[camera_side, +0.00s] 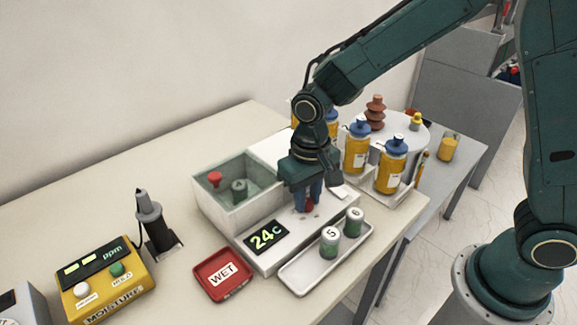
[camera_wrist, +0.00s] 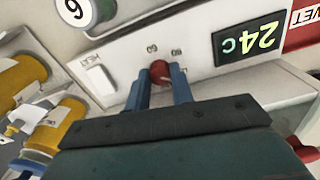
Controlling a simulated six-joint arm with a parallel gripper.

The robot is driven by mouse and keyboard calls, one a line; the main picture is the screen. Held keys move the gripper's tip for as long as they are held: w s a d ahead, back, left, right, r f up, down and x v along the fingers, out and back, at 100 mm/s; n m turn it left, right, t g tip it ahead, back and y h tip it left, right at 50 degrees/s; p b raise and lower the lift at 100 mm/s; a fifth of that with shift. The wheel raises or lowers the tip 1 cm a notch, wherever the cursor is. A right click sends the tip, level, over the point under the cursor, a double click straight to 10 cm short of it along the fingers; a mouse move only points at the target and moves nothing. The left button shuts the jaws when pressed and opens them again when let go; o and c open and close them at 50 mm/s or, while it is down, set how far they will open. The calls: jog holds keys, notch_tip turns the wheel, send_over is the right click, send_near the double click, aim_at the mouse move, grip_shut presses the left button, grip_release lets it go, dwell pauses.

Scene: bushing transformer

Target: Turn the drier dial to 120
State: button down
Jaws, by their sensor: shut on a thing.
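The drier (camera_side: 272,257) is a white box with a green display (camera_side: 266,237) reading 24 C. Its dial (camera_wrist: 159,71) is a small red knob on the front panel, with small printed marks around it, some too small to read. My gripper (camera_wrist: 166,86) is shut on the dial, with a blue finger on each side of it. In the side view my gripper (camera_side: 308,197) points down at the panel, and its fingers mostly hide the dial. The display also shows in the wrist view (camera_wrist: 250,43).
A white tray (camera_side: 290,281) with vials 5 and 6 lies in front of the drier. A red WET tray (camera_side: 222,281) and a yellow moisture meter (camera_side: 105,282) are at left. Blue-capped yellow bottles (camera_side: 391,165) stand close at right.

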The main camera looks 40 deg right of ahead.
aim_at(307, 201)
jog(key=c, duration=1.5)
grip_release()
jog(key=shift+r, duration=0.1)
notch_tip(307, 201, up, 14)
jog(key=s+d+r+t, duration=0.2)
jog(key=s+d, duration=0.4)
jog(key=s, duration=0.3)
jog(key=s+d+r+n+t, duration=0.1)
jog(key=s+d+t, duration=0.2)
jog(key=s+d, duration=0.4)
jog(key=shift+s+d+r+n+t, duration=0.15)
jog(key=shift+s+r+n+t, duration=0.2)
jog(key=shift+s, duration=0.75)
